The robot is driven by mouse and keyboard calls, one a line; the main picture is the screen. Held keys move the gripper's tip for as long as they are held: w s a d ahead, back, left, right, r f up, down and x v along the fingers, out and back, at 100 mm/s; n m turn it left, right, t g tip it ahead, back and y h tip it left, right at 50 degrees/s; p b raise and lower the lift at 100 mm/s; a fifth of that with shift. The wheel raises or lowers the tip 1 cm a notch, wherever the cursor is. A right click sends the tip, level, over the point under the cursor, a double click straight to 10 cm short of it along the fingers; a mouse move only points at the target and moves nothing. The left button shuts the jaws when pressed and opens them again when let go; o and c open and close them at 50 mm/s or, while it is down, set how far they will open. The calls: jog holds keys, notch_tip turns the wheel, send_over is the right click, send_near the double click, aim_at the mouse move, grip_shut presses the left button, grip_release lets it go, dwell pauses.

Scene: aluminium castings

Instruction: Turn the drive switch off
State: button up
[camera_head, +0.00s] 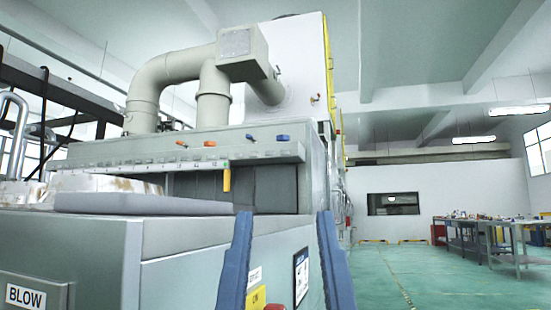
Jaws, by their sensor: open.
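My gripper (284,213) shows as two blue fingers rising from the bottom edge, wide apart with nothing between them. Behind them is the grey side panel of a large machine (180,242). Between the fingers the panel carries a small white label, a yellow label (257,299), a dark framed panel (301,277) and part of a red piece (275,307) at the bottom edge. I cannot tell which part is the drive switch; no label naming it is readable. My gripper appears in front of the panel; I cannot tell the gap.
A ledge on the machine bears blue (282,138) and orange (210,143) pieces, with a yellow piece (227,180) hanging below. A "BLOW" sign (26,296) is at lower left. Thick beige pipes (175,70) rise above. Green floor (395,275) lies open at right, before workbenches (515,257).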

notch_tip(320, 180, down, 8)
jog(key=b, duration=0.7)
notch_tip(320, 180, up, 19)
jog(key=p, duration=1.9)
jog(key=shift+s+a+r+p, duration=0.15)
jog(key=shift+r+p, duration=0.05)
jog(key=shift+p, duration=0.1)
